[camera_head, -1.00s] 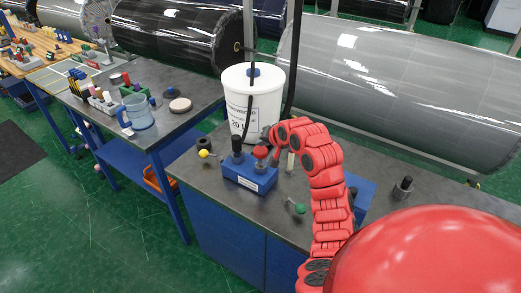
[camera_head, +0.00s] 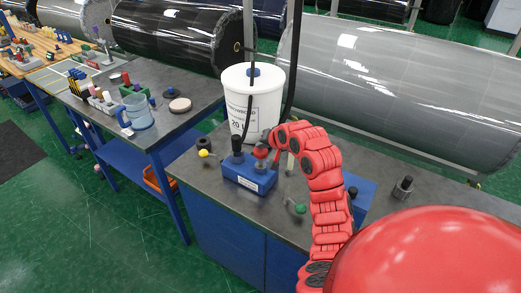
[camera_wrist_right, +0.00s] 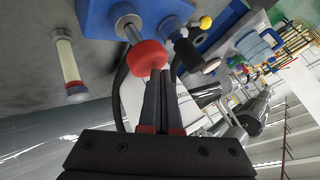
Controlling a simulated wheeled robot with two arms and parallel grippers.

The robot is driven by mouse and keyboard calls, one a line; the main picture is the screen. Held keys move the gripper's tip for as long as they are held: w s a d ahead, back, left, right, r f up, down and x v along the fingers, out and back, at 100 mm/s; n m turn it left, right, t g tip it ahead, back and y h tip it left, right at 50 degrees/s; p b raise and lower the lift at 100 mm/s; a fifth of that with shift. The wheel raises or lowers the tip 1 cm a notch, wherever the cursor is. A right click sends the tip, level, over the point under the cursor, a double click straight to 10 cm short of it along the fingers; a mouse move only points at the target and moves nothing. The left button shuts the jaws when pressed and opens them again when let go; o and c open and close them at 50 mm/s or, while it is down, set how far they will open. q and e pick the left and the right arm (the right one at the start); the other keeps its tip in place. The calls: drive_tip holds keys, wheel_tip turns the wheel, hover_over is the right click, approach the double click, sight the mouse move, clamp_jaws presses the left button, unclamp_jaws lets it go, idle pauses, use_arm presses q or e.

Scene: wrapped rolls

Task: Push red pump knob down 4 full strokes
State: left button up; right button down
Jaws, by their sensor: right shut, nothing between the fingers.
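The red pump knob (camera_head: 261,152) sits on top of a blue pump block (camera_head: 248,178) on the grey workbench. In the right wrist view the knob (camera_wrist_right: 147,57) is on a metal rod that rises from the blue block (camera_wrist_right: 103,22), with a length of rod showing. My right gripper (camera_wrist_right: 158,78) is shut and empty. Its fingertips are right at the knob's edge; I cannot tell whether they touch it. In the head view the right arm's red wrist is just right of the knob, and its fingertips are hard to make out. My left gripper is not in view.
A white bucket (camera_head: 264,100) with a black hose stands behind the pump. A black-topped post (camera_head: 237,146) and a yellow ball (camera_head: 203,153) are left of the knob. A green knob (camera_head: 300,209) is in front on the right. The bench's front left is clear.

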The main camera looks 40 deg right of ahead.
sight(264, 154)
drive_tip(key=shift+f+b, duration=0.75)
drive_tip(key=shift+f, duration=1.5)
idle(1.3)
drive_tip(key=shift+r, duration=0.1)
drive_tip(key=shift+r+p, duration=1.35)
drive_tip(key=shift+r, duration=1.35)
drive_tip(key=shift+r, duration=0.15)
drive_tip(key=shift+w+r+p, duration=0.1)
drive_tip(key=shift+r+p, duration=0.25)
drive_tip(key=shift+r, duration=0.25)
drive_tip(key=shift+r+p, duration=0.65)
drive_tip(key=shift+r, duration=1.15)
